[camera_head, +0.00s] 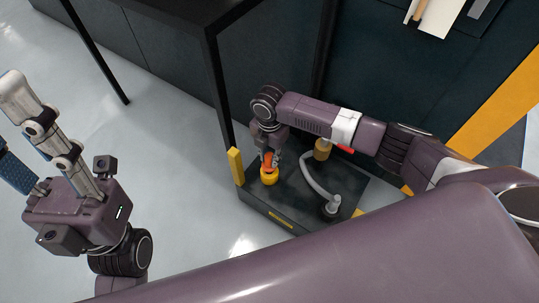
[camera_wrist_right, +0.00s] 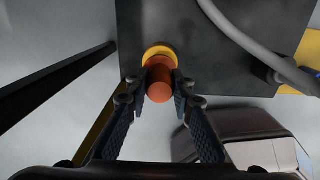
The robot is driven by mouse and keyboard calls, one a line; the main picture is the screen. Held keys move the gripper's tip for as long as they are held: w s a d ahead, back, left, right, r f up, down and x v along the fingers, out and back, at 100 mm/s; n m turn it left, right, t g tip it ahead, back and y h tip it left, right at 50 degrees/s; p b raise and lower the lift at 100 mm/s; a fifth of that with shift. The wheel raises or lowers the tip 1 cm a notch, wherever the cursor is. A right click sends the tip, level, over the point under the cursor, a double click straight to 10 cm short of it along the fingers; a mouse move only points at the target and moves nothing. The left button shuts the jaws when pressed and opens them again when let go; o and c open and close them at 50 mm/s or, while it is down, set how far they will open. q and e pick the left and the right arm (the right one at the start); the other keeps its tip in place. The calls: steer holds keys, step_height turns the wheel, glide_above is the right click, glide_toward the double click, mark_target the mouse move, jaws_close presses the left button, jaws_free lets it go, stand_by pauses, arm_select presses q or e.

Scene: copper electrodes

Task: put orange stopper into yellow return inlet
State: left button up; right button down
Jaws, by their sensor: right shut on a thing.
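The orange stopper (camera_head: 268,161) is between the fingers of my right gripper (camera_head: 270,157), which is shut on it. In the right wrist view the orange stopper (camera_wrist_right: 159,90) is held between both fingertips (camera_wrist_right: 160,83). The yellow return inlet (camera_head: 269,178) is a round yellow ring on the dark unit, directly below the stopper. In the wrist view the yellow inlet (camera_wrist_right: 158,50) shows behind the stopper's far end, lined up with it. I cannot tell how far the stopper is inside the ring. My left gripper (camera_head: 12,130) is open and empty, away over the floor.
The dark unit (camera_head: 286,205) stands on the grey floor. A grey hose (camera_head: 314,184) curves across its top beside a brass-coloured fitting (camera_head: 322,150). A yellow post (camera_head: 236,166) stands at its left corner. A black table frame (camera_head: 215,85) rises close behind.

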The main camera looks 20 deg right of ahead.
steer(key=shift+f+b, duration=0.85)
steer(key=shift+f, duration=0.9)
steer(key=c, duration=1.6)
jaws_free()
steer(key=shift+o, duration=0.7)
steer(key=o, duration=0.7)
steer(key=shift+c, duration=0.2)
